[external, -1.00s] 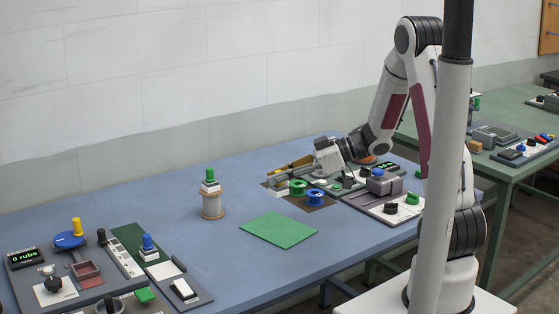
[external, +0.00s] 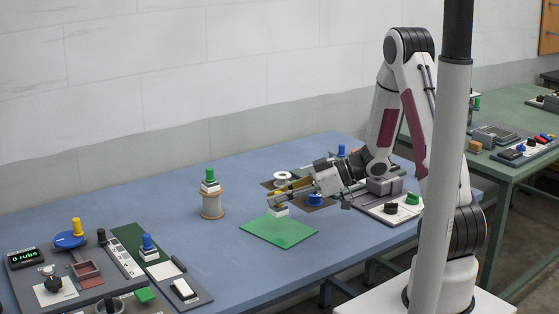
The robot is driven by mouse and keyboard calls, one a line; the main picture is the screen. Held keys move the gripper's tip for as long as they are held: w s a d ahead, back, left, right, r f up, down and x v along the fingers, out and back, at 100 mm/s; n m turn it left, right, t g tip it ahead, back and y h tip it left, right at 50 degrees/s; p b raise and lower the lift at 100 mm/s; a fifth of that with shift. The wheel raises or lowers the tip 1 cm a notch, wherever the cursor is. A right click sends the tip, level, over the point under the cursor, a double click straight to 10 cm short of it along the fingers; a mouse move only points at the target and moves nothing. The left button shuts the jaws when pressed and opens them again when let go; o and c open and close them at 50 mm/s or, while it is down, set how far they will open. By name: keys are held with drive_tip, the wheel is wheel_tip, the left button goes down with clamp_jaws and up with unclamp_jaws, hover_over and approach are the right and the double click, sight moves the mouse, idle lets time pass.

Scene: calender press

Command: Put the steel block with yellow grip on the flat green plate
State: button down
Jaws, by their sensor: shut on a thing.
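The flat green plate (external: 279,232) lies on the blue table in the middle of the view. My gripper (external: 281,199) is over the plate's far part, shut on the steel block with yellow grip (external: 279,211). The pale lower part of the block shows below the fingertips. Its yellow grip is mostly hidden between the fingers. I cannot tell whether the block touches the plate or hangs just above it.
A wooden spool stand with a green-knobbed piece (external: 211,192) stands left of the plate. A white spool (external: 283,180) and a blue ring (external: 316,198) sit just behind my gripper. Control panels (external: 393,208) lie right and front left. The plate's front is clear.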

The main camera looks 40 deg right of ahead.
sight(287, 207)
drive_tip(key=shift+f, duration=2.05)
drive_tip(key=shift+f, duration=0.15)
drive_tip(key=c, duration=2)
unclamp_jaws()
drive_tip(key=shift+r, duration=0.2)
drive_tip(key=shift+s+d+r, duration=0.2)
drive_tip(key=shift+s+d, duration=0.1)
drive_tip(key=shift+d, duration=0.2)
drive_tip(key=shift+v, duration=5.4)
drive_tip(key=shift+f, duration=0.1)
